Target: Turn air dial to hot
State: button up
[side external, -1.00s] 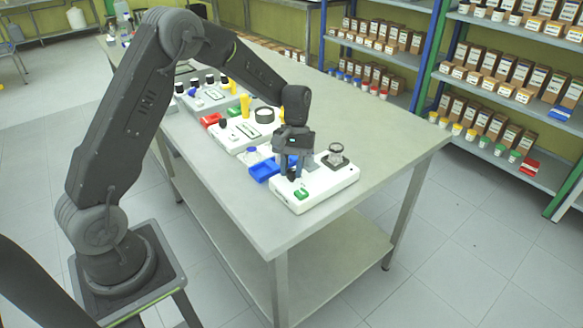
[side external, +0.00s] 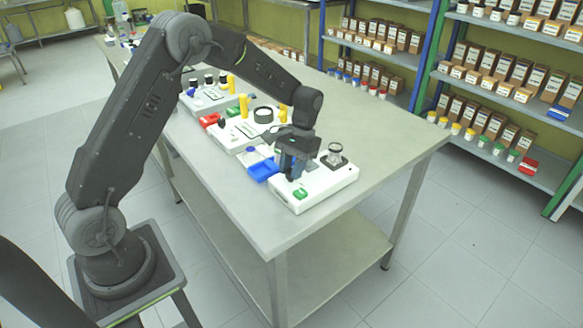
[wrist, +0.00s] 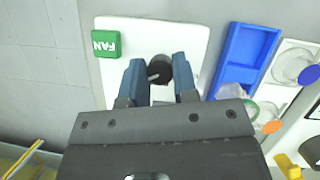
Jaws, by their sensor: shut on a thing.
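The white device (side external: 336,184) stands at the near corner of the table, with a green switch (side external: 300,194) on its front edge. In the wrist view this switch (wrist: 106,44) reads "FAN". A round black dial (wrist: 158,70) with a light pointer mark sits on the white panel (wrist: 150,38). My gripper (wrist: 159,74) points down over the panel, with one blue-grey finger on each side of the dial, shut on it. In the side view my gripper (side external: 294,170) hides the dial. I cannot read any hot or cold marking.
A blue tray (side external: 264,169) lies left of the device. A glass-topped fitting (side external: 335,155) stands on its far right. The right part of the tabletop (side external: 385,140) is clear.

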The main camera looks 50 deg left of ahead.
jog(key=o, duration=0.9)
jog(key=shift+v, duration=6.9)
